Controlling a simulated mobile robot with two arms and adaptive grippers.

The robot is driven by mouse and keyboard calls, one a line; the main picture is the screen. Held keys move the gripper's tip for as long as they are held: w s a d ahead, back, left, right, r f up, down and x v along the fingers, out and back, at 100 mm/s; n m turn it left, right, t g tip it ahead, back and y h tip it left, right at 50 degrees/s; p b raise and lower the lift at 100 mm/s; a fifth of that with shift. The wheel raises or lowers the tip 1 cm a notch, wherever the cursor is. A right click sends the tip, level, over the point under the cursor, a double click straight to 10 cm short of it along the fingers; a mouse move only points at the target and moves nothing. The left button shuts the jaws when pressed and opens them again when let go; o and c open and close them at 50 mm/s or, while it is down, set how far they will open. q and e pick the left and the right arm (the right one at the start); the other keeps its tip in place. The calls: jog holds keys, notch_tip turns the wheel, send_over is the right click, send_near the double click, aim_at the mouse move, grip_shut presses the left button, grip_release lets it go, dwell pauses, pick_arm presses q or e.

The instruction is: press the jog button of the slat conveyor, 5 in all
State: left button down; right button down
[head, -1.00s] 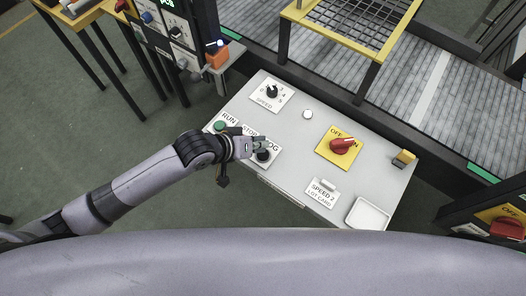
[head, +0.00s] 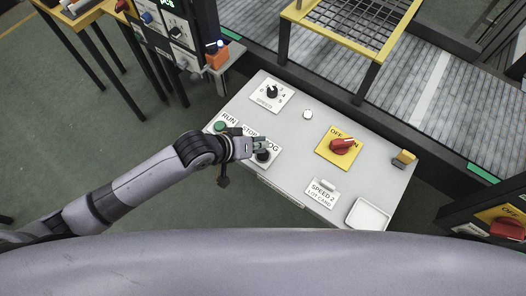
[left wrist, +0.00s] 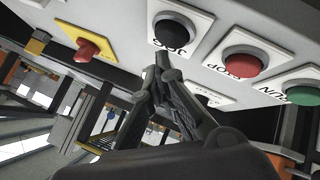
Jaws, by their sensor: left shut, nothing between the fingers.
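The black jog button (head: 263,156) sits on a white plate at the panel's near left edge. It also shows in the left wrist view (left wrist: 174,30), with the label JOG under it. My left gripper (head: 262,144) is shut and empty, just beside the jog button. In the left wrist view its fingertips (left wrist: 162,58) are close to the button's plate; I cannot tell whether they touch the button. The slat conveyor (head: 415,90) runs behind the panel. My right gripper is not in view.
The grey panel (head: 290,135) also bears a green run button (head: 221,127), a speed knob (head: 272,92), a red switch on a yellow plate (head: 342,146), a lot card holder and a white tray (head: 368,214). The red stop button (left wrist: 243,64) shows in the left wrist view.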

pick_arm(q)
jog(key=shift+f, duration=0.4)
jog(key=shift+f, duration=0.5)
dwell(0.8)
jog(key=shift+r+p, duration=0.9)
jog(key=shift+p, duration=0.2)
notch_tip(320, 180, up, 5)
jog(key=p, duration=0.6)
jog(key=shift+r, duration=0.1)
dwell(1.2)
